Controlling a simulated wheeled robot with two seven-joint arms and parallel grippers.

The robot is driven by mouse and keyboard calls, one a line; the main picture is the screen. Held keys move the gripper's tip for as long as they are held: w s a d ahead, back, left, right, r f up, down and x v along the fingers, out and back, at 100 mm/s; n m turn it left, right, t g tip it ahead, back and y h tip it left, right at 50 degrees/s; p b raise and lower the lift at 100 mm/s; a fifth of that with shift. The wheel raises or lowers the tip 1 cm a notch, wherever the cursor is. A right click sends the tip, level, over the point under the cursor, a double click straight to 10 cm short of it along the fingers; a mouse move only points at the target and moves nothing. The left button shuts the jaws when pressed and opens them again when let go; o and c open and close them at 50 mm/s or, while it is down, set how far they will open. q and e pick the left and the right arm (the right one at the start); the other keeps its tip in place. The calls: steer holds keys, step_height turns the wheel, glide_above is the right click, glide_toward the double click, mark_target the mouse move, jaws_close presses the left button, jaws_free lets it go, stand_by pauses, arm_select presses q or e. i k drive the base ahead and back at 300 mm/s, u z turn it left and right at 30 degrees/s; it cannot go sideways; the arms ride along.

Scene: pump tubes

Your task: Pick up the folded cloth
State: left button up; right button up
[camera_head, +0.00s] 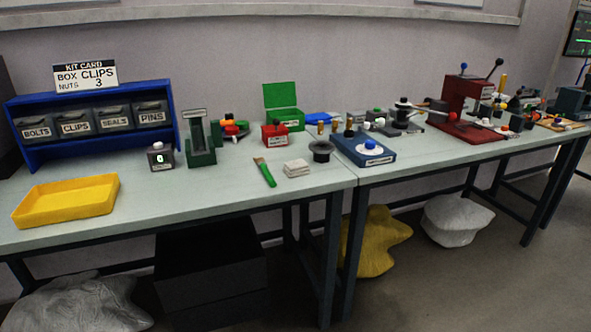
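A small stack of folded white cloth (297,168) lies flat on the near table, close to its right end. A green-handled brush (265,172) lies just to its left, apart from it. A dark round flanged piece (321,151) stands just to its right and slightly behind. Neither of my grippers shows in the head view.
A yellow tray (66,217) sits at the front left of the table (205,199). A blue rack (91,121) with labelled bins stands behind it. A green stand (200,139), red box (275,134) and blue device (363,148) surround the cloth's area. The table front is clear.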

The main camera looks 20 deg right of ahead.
mark_target(298, 168)
steer(key=z, duration=2.15)
steer(key=i, duration=3.3)
steer(key=u, duration=3)
